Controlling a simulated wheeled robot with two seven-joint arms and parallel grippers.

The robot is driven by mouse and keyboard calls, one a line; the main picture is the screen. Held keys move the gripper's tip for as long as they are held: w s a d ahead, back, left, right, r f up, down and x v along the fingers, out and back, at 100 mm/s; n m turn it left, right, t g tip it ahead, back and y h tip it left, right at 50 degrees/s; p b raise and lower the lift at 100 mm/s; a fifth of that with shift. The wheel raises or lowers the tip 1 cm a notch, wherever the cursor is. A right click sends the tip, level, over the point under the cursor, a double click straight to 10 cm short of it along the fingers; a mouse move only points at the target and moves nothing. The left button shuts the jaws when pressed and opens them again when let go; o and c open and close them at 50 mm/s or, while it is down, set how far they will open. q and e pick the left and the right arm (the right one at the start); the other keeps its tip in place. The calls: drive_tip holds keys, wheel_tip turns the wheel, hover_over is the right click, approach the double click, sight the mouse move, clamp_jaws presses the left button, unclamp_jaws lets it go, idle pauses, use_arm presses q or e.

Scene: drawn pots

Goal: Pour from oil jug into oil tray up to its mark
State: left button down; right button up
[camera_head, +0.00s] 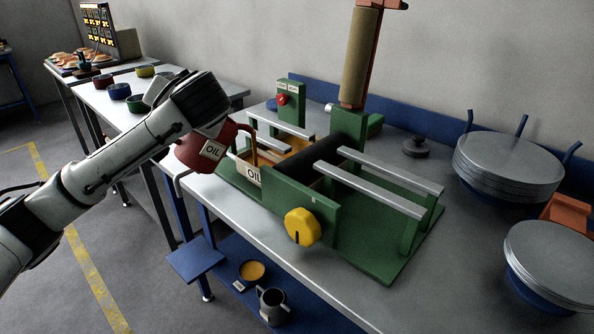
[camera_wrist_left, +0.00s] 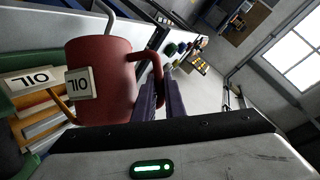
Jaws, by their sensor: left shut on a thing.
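The red oil jug (camera_head: 203,150) with an OIL label is tilted at the left end of the green machine. My left gripper (camera_wrist_left: 158,98) is shut on its handle in the left wrist view, where the jug (camera_wrist_left: 102,70) fills the upper left. In the head view my wrist hides the fingers. An orange oil stream (camera_head: 254,148) runs from the jug down into the oil tray (camera_head: 254,174), whose OIL label faces front. The tray's label also shows in the left wrist view (camera_wrist_left: 28,82). I cannot make out the tray's mark or oil level. My right gripper is out of view.
The green machine (camera_head: 320,200) has rails, a dark roller and a yellow knob (camera_head: 302,227). Stacked round metal plates (camera_head: 508,165) stand at the right. A grey cup (camera_head: 272,304) and an orange-filled bowl (camera_head: 252,272) sit on the blue lower shelf.

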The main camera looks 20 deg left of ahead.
use_arm(q)
drive_tip(key=shift+w+d+r+p, duration=0.15)
drive_tip(key=shift+r+p, duration=0.35)
drive_tip(key=shift+r, duration=0.15)
idle(1.5)
drive_tip(key=shift+w+d+r+m+y, duration=0.2)
drive_tip(key=shift+r+m+y, duration=0.1)
drive_tip(key=shift+m, duration=0.1)
drive_tip(key=shift+r, duration=0.1)
